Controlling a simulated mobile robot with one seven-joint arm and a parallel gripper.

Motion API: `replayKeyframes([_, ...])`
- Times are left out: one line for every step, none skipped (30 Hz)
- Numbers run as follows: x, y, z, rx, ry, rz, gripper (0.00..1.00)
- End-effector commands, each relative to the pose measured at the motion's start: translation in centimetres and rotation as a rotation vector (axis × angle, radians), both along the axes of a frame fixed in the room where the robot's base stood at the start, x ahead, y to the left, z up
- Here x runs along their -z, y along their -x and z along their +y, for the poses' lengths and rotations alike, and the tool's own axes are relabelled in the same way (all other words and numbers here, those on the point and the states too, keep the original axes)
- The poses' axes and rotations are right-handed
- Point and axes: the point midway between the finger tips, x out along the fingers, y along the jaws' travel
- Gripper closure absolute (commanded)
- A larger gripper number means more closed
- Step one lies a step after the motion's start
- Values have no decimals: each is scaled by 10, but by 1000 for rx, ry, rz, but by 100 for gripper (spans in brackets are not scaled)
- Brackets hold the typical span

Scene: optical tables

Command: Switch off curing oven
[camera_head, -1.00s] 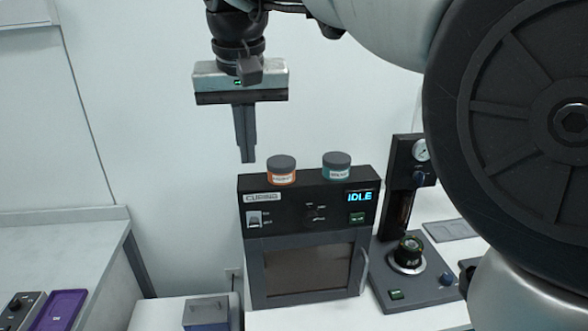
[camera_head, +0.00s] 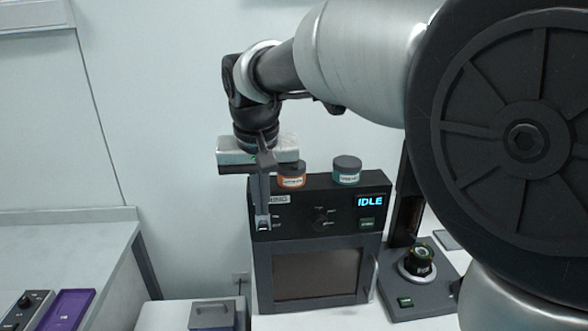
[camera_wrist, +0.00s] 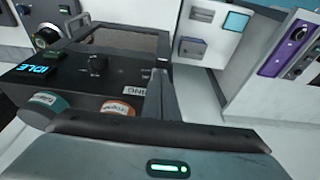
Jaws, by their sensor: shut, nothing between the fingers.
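The curing oven (camera_head: 318,241) is a dark box with a windowed door, and its blue display (camera_head: 370,202) reads IDLE. A small light-coloured switch (camera_head: 263,226) sits at the left of its front panel, mostly covered by my fingers. My gripper (camera_head: 262,217) points down, shut and empty, with its fingertips at the switch; I cannot tell whether they touch it. In the wrist view the fingers (camera_wrist: 157,78) stand at the panel's switch end, and the switch is not clearly seen. The display also shows there (camera_wrist: 38,69).
An orange-labelled jar (camera_head: 291,178) and a teal-labelled jar (camera_head: 347,171) stand on the oven, the orange one close to my gripper. A knob (camera_head: 321,218) and green button (camera_head: 367,224) share the panel. A device with a dial (camera_head: 418,262) stands at right.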

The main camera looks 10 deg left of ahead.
Motion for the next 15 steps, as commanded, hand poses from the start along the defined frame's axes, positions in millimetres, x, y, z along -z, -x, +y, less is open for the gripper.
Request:
replayKeyframes([5, 4, -1, -1, 1, 2, 100])
replayKeyframes([7, 5, -1, 0, 0, 0, 100])
replayKeyframes([10, 6, -1, 0, 0, 0, 100])
replayKeyframes([11, 7, -1, 0, 0, 1, 100])
replayKeyframes([12, 7, -2, 0, 0, 1, 100])
replayKeyframes([13, 8, -2, 0, 0, 1, 100])
replayKeyframes([14, 8, -2, 1, 0, 0, 100])
replayKeyframes([14, 8, -2, 1, 0, 0, 100])
replayKeyframes([14, 8, -2, 1, 0, 0, 100])
replayKeyframes([14, 8, -2, 1, 0, 0, 100])
replayKeyframes([14, 8, -2, 1, 0, 0, 100])
replayKeyframes([14, 8, -2, 1, 0, 0, 100])
replayKeyframes([14, 8, -2, 1, 0, 0, 100])
replayKeyframes([14, 8, -2, 1, 0, 0, 100])
replayKeyframes([14, 8, -2, 1, 0, 0, 100])
